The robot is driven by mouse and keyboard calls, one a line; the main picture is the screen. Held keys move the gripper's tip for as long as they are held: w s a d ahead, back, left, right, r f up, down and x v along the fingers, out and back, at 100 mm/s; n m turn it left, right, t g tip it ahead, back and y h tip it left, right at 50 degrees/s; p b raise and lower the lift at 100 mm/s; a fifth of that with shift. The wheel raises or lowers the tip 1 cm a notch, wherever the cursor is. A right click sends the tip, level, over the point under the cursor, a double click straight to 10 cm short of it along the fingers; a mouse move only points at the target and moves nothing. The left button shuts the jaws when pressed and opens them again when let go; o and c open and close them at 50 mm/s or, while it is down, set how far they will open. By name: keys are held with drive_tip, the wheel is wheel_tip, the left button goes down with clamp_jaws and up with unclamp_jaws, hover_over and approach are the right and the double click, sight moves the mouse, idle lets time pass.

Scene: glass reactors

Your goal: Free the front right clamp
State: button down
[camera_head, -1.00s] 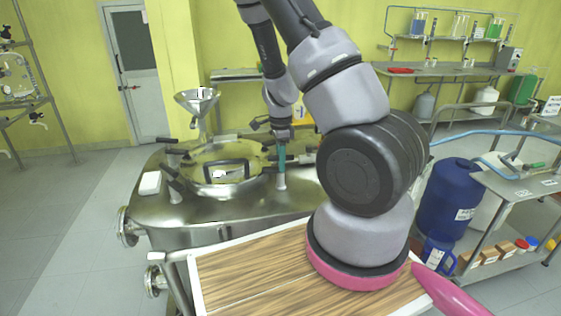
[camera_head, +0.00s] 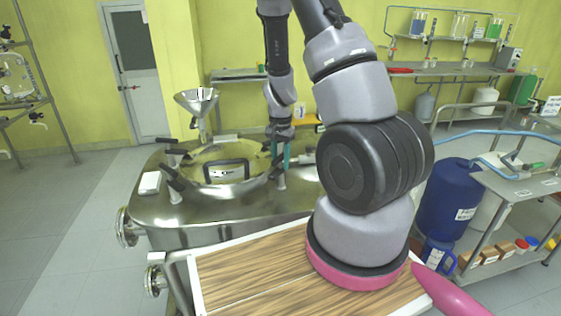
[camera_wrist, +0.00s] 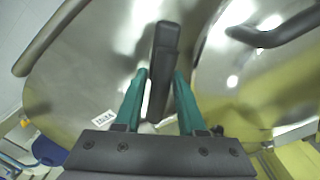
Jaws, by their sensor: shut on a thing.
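The round lid (camera_head: 222,190) of the steel reactor (camera_head: 210,212) has clamps with black handles around its rim. My gripper (camera_head: 280,164), with teal fingers, points down at the lid's right side in the head view. In the wrist view my gripper (camera_wrist: 160,74) is shut on the black clamp handle (camera_wrist: 164,40), one finger on each side. The metal foot of this front right clamp (camera_head: 281,182) shows just below the fingers in the head view. Whether the clamp still presses on the lid cannot be told.
Other clamp handles (camera_head: 170,172) stand at the lid's left. A steel funnel (camera_head: 197,100) rises behind. A small white box (camera_head: 149,183) lies on the reactor's left. A wooden board (camera_head: 245,275) is in front. A blue barrel (camera_head: 448,197) stands right.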

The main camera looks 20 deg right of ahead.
sight(280, 155)
drive_tip(key=shift+n, duration=0.8)
drive_tip(key=c, duration=0.8)
unclamp_jaws()
drive_tip(key=shift+o, duration=0.2)
wheel_tip(280, 155, up, 11)
drive_tip(key=shift+f, duration=0.1)
